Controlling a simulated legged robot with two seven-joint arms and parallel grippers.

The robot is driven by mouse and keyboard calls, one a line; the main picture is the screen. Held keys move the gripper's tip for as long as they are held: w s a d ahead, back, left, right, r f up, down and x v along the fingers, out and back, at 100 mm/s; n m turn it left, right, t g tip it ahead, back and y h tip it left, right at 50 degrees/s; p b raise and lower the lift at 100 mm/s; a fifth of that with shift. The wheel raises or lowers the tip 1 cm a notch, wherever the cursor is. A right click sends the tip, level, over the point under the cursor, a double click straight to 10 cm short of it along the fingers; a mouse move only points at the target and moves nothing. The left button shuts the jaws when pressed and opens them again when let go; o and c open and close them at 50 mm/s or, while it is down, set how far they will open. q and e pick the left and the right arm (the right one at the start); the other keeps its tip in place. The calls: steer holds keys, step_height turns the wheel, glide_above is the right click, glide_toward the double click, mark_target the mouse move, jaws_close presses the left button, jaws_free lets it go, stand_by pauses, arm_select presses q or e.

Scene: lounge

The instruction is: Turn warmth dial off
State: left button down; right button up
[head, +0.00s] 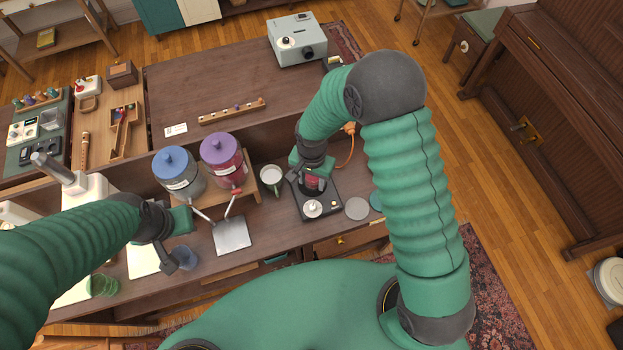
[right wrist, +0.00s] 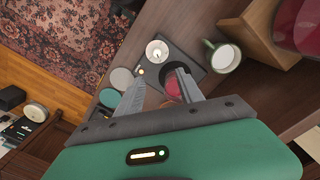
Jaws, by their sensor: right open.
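A small black warmer (head: 331,204) sits on the desk below my right gripper. It has a pale round dial (head: 312,208) near its front edge and a red round plate, partly hidden by the gripper. In the right wrist view the dial (right wrist: 157,50) lies just beyond the fingertips, with a small raised part on top. My right gripper (right wrist: 160,82) is open and empty, its fingers apart over the warmer, near the red plate (right wrist: 172,88). The dial is not between the fingers. My left gripper (head: 177,262) hangs over the desk's left part; its jaws are unclear.
A grey coaster (head: 357,208) lies right of the warmer.

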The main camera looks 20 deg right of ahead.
step_height(320, 180, up, 3)
steer(key=shift+d+r+p, duration=0.1)
steer(key=shift+d+p, duration=0.05)
steer(key=shift+p, duration=0.8)
steer(key=shift+r, duration=0.1)
step_height(320, 180, up, 17)
steer(key=b, duration=0.4)
steer(key=shift+f, duration=0.2)
steer(key=shift+f+b, duration=0.1)
steer(key=shift+b, duration=0.25)
